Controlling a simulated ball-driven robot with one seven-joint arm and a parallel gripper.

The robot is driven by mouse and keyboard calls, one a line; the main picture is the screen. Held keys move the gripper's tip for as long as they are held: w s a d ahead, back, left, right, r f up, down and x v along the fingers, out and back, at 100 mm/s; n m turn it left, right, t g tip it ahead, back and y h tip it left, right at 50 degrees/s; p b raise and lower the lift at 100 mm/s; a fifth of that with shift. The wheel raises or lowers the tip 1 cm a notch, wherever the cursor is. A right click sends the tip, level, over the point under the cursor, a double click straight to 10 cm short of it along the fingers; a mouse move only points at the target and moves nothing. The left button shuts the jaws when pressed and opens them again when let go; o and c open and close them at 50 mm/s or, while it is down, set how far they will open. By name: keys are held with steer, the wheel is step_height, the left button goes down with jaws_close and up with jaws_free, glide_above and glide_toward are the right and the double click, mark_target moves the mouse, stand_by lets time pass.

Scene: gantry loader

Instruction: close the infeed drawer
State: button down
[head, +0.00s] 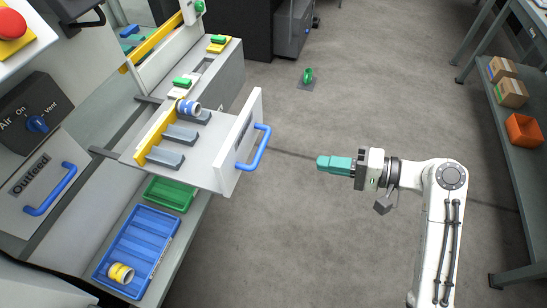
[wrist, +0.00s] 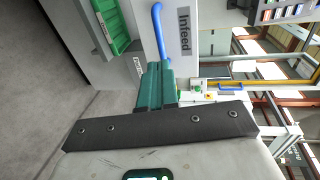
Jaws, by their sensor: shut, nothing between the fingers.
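The infeed drawer (head: 226,155) stands pulled out from the machine in the head view, its pale front panel facing my arm. Its blue handle (head: 256,148) is on that panel. In the wrist view the panel reads "Infeed" (wrist: 184,32), and the blue handle (wrist: 161,32) is beside the lettering. Inside the drawer are grey blocks and a blue-and-white ring part (head: 188,108). My gripper (head: 320,163) has teal fingers, shut and empty, pointing at the drawer front. In the head view it is apart from the handle, to its right.
A closed outlead drawer (head: 48,189) with a blue handle is at the left. Below the open drawer a shelf holds a green tray (head: 169,194) and a blue tray (head: 128,246) with a yellow ring part (head: 121,273). A shelf with boxes stands right. Floor between is clear.

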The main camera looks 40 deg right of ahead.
steer(key=p+x, duration=0.2)
steer(key=x, duration=1.1)
steer(key=shift+a, duration=0.15)
steer(key=shift+w, duration=0.1)
